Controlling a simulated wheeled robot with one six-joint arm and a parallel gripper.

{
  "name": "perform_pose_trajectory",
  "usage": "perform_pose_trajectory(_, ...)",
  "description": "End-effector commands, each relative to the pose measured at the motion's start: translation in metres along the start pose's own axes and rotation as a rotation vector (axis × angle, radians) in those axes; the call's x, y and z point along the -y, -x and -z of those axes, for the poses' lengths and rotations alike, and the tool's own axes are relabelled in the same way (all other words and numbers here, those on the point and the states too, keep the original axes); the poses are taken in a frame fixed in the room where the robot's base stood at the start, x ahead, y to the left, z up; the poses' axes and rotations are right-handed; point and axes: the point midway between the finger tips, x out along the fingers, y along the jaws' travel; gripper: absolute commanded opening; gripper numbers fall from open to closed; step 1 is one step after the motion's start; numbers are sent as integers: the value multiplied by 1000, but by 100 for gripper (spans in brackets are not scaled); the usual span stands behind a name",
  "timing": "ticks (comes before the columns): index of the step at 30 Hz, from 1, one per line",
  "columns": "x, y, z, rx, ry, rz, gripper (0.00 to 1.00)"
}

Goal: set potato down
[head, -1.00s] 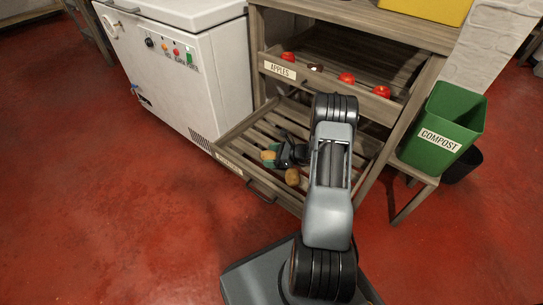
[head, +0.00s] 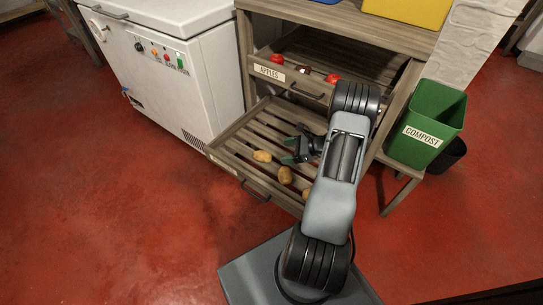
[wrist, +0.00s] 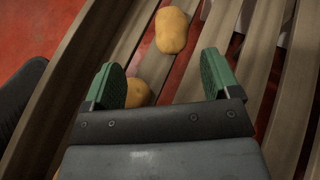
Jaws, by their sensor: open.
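A brown potato (head: 262,156) lies on the slats of the pulled-out lower wooden drawer (head: 236,173), near its front left. It also shows in the wrist view (wrist: 172,30), ahead of the fingertips and apart from them. A second potato (head: 285,175) lies on the slats to its right. A third potato (head: 306,193) is partly hidden by my arm. My gripper (head: 286,151), with green finger pads, is open and empty above the slats, right of the first potato; it shows in the wrist view (wrist: 161,62).
Above is a drawer labelled APPLES (head: 284,83) with red apples (head: 332,78). A white chest freezer (head: 165,75) stands close on the left. A green COMPOST bin (head: 428,120) stands on the right. The red floor (head: 110,220) in front is clear.

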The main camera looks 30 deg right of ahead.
Motion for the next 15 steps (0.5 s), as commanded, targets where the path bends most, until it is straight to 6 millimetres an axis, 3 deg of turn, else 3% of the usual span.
perform_pose_trajectory(5, -38, -16, -84, -144, 349, -252, 82)
perform_pose_trajectory(9, -92, -20, -145, -284, 729, -495, 82)
perform_pose_trajectory(15, -161, -4, -201, -457, 1281, -773, 82)
